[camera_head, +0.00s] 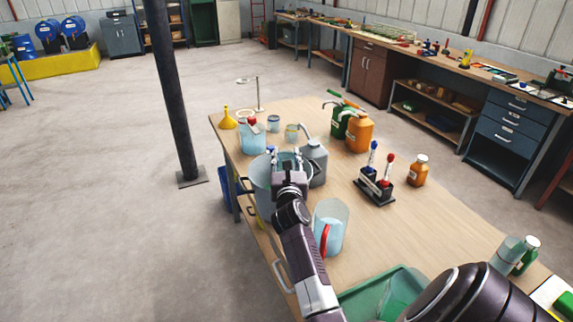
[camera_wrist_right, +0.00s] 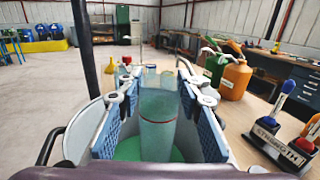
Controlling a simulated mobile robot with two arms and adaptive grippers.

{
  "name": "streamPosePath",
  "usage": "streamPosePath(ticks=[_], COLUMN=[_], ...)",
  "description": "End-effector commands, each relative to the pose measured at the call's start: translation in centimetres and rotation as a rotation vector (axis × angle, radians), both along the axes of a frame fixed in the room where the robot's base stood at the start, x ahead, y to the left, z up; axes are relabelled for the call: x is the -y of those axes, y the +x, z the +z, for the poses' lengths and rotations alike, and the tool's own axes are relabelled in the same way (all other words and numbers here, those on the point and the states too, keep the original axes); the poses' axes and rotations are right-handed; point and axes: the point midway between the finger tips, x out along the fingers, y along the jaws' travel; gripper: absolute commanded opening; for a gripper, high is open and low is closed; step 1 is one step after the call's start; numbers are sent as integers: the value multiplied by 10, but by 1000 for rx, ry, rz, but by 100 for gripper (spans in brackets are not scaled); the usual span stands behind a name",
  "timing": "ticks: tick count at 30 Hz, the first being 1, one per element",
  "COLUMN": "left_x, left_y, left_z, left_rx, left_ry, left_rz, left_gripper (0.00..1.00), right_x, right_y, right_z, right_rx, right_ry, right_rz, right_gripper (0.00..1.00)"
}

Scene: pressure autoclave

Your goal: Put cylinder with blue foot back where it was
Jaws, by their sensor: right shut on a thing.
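My right gripper (camera_head: 289,158) is over the grey bucket (camera_head: 262,172) at the table's left edge. In the right wrist view its blue-padded fingers (camera_wrist_right: 157,100) are on either side of a clear cylinder (camera_wrist_right: 158,128) with a red ring, and it is shut on this cylinder. Greenish liquid or a green bottom shows around and below the cylinder, inside the bucket. The cylinder's foot is hidden, so I cannot tell its colour. In the head view my gripper and wrist hide most of the cylinder. My left gripper is not in view.
A grey jug (camera_head: 314,164) stands close right of my gripper, with a clear pitcher (camera_head: 331,228) nearer. A blue-liquid beaker (camera_head: 252,139) and yellow funnel (camera_head: 228,121) stand behind.

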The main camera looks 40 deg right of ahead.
Motion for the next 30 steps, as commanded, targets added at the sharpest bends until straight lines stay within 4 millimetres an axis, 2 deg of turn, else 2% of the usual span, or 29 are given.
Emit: streamPosePath(ticks=[1,4,9,18,19,23,30], left_x=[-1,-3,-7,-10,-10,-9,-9], left_y=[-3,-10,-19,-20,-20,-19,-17], left_z=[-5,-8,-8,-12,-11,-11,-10], left_rx=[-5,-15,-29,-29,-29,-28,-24], left_ry=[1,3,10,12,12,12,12], left_rz=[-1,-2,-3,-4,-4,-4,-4], left_gripper=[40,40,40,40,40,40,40], right_x=[0,0,0,0,0,0,0], right_y=[0,0,0,0,0,0,0], right_z=[-13,-24,-27,-32,-31,-31,-30], right_rx=[-2,0,1,0,0,-1,-1], right_ry=[4,3,0,0,0,1,1], right_rz=[-2,-1,0,0,-1,-1,-1], right_gripper=[0,0,0,0,36,51,51])
